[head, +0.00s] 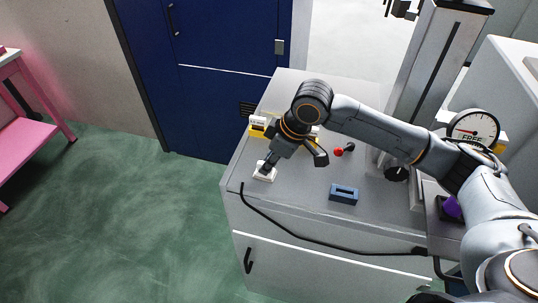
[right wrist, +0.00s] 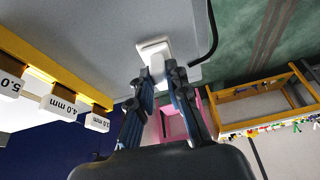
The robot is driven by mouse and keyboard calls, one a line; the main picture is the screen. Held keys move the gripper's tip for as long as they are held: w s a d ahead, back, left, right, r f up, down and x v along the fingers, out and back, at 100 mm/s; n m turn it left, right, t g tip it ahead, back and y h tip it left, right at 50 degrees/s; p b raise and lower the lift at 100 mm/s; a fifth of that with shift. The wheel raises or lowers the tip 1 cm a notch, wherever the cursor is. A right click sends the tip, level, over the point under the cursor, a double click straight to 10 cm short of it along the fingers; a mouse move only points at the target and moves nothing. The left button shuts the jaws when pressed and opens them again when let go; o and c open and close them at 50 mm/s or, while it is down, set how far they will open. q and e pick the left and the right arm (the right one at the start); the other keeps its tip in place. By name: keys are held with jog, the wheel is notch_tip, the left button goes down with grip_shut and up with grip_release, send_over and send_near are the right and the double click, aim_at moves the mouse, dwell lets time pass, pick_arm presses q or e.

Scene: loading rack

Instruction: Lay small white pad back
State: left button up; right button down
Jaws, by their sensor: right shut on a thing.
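The small white pad (head: 262,177) is at the left front corner of the grey cabinet top (head: 290,205). My right gripper (head: 267,166) reaches down over it with its fingers close together. In the right wrist view the fingertips (right wrist: 158,71) are shut on a raised part of the white pad (right wrist: 152,45). The pad looks flat on or just above the top; I cannot tell which. My left gripper is not in view.
A yellow rack (head: 258,130) with white blocks marked in mm stands behind the gripper. A slotted blue block (head: 344,194), a red ball (head: 338,152) and a dial gauge (head: 474,128) are to the right. A black cable (head: 290,233) runs along the front edge.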

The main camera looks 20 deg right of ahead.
jog(key=shift+f, duration=0.1)
jog(key=shift+f, duration=0.2)
jog(key=c, duration=1.3)
grip_release()
